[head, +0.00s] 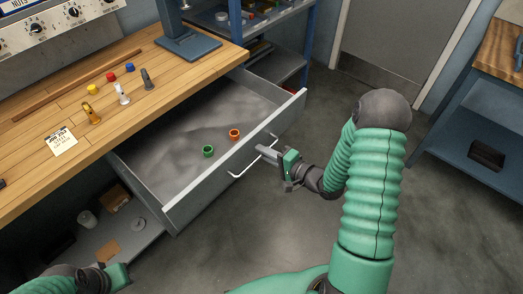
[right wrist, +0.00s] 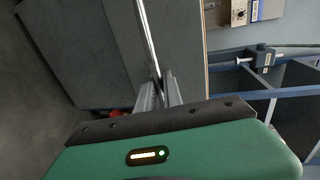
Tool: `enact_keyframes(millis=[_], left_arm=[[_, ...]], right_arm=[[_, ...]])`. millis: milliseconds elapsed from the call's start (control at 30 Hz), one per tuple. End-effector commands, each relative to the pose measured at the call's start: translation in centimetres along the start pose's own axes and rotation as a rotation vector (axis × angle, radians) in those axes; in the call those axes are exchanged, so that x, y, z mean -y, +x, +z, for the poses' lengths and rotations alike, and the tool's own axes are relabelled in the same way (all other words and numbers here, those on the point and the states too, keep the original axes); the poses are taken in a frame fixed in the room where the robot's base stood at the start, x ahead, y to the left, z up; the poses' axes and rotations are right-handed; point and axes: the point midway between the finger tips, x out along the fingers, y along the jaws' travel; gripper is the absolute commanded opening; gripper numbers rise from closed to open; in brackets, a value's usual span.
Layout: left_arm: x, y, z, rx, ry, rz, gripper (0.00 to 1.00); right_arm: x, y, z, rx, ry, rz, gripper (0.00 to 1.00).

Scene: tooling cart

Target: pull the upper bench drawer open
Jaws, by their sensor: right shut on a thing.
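The upper bench drawer (head: 180,202) stands well out from under the wooden bench top, and its grey inside shows. A green ring (head: 208,151) and an orange ring (head: 235,134) lie in it near the front. A white bar handle (head: 238,174) runs along the drawer front. My right gripper (head: 268,153) is shut on the handle. In the right wrist view the handle bar (right wrist: 147,40) passes between the fingers (right wrist: 158,92). My left gripper (head: 118,275) is at the bottom left of the head view, away from the drawer; its fingers cannot be made out.
The bench top (head: 110,75) carries small coloured pieces, a note (head: 60,140) and a blue stand (head: 188,42). A lower shelf (head: 125,240) under the drawer holds loose items. A blue cart (head: 465,130) stands at the right. The floor in front of the drawer is clear.

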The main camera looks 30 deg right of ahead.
Motion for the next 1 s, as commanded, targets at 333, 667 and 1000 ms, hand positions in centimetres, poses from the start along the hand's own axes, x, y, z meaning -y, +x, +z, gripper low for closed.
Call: enact_keyframes(millis=[333, 667, 1000], left_arm=[[0.0, 0.0, 0.0, 0.0, 0.0, 0.0, 0.36], [0.0, -0.6, -0.1, 0.0, 0.0, 0.0, 0.36], [0.0, -2.0, -0.5, 0.0, 0.0, 0.0, 0.36]], right_arm=[[-0.2, 0.0, 0.0, -0.001, 0.001, 0.004, 0.2], [0.1, -3.0, -0.1, -0.004, 0.002, 0.004, 0.2], [-0.1, -12.8, -0.3, -0.006, 0.003, 0.006, 0.2]])
